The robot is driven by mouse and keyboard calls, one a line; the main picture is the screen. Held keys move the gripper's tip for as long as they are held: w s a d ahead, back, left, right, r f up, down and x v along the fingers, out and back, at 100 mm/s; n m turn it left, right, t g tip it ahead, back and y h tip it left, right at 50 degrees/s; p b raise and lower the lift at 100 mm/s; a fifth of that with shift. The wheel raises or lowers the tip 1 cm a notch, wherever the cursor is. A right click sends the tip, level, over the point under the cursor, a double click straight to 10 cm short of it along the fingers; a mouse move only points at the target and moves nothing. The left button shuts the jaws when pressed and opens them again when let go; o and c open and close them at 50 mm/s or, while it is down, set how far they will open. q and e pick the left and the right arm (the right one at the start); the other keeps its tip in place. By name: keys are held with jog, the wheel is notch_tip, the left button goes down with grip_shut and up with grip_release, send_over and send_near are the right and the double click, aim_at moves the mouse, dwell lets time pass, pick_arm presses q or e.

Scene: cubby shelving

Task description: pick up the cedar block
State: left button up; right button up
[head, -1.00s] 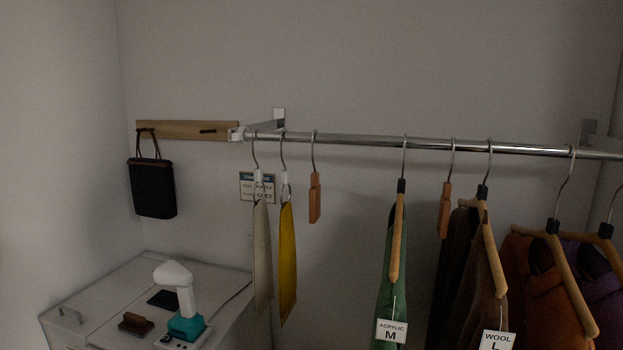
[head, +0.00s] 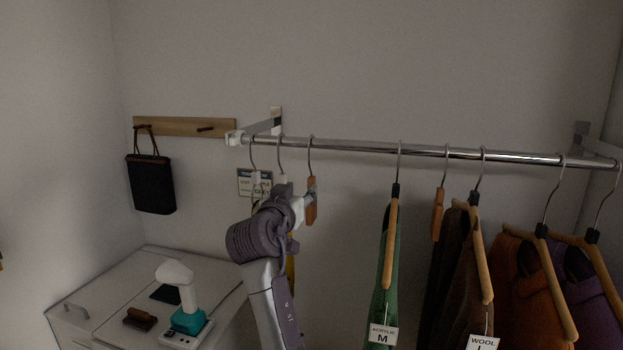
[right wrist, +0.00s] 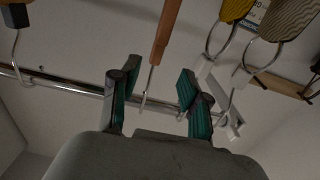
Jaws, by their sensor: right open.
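A cedar block (head: 311,203) hangs from the chrome rail by a wire hook, right of the hanging cloths. A second cedar block (head: 438,215) hangs farther right, between the green garment and the brown ones. My right gripper (head: 305,197) is up against the first block in the head view and partly hides it. In the right wrist view the block (right wrist: 167,28) and its hook lie between the spread teal fingers of the gripper (right wrist: 158,88). The fingers are open; contact with the block cannot be told. My left gripper is not in view.
The chrome rail (head: 370,146) runs just above the gripper. A yellow cloth (head: 290,272) hangs close left, mostly behind my arm. A green garment (head: 385,260) hangs to the right. A white cabinet (head: 110,285) with a scanner (head: 185,295) stands lower left.

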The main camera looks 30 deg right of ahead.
aim_at(310, 181)
jog(key=shift+x, duration=0.9)
jog(key=p+x, duration=0.5)
jog(key=shift+s+d+r, duration=0.2)
jog(key=shift+s+r, duration=0.05)
jog(key=shift+r, duration=0.15)
jog(key=shift+w+d+f, duration=0.1)
jog(key=shift+d+f, duration=0.05)
jog(key=shift+c, duration=0.8)
grip_shut()
